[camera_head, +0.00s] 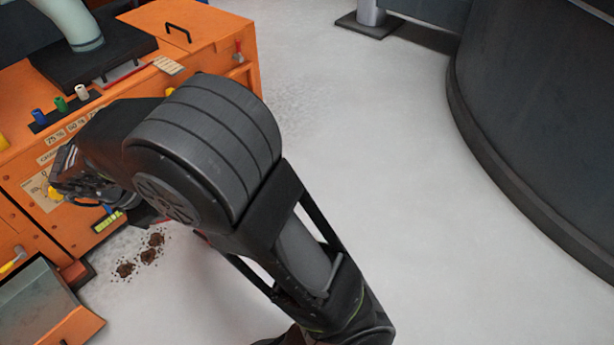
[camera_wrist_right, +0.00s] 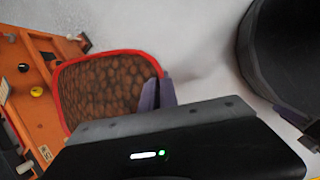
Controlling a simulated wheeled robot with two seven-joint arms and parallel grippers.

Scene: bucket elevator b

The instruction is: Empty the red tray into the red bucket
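The red tray (camera_wrist_right: 151,58) shows in the right wrist view as a red-rimmed, rounded container filled with brown clumps. My right gripper (camera_wrist_right: 158,94) has its two fingers close together at the tray's right edge, apparently pinching the rim. In the head view my right arm crosses the middle, and its wrist and hand (camera_head: 85,190) are at the left, in front of the orange machine. The tray is mostly hidden there behind the arm; only small red slivers show. I cannot make out the red bucket in either view. My left gripper is not in view.
An orange machine (camera_head: 215,45) with knobs and handles stands at the left. Below it is an open grey-lined bin (camera_head: 35,300). Brown clumps (camera_head: 150,256) lie on the floor nearby. A large dark cylinder (camera_head: 540,110) stands at the right. Pale floor between is clear.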

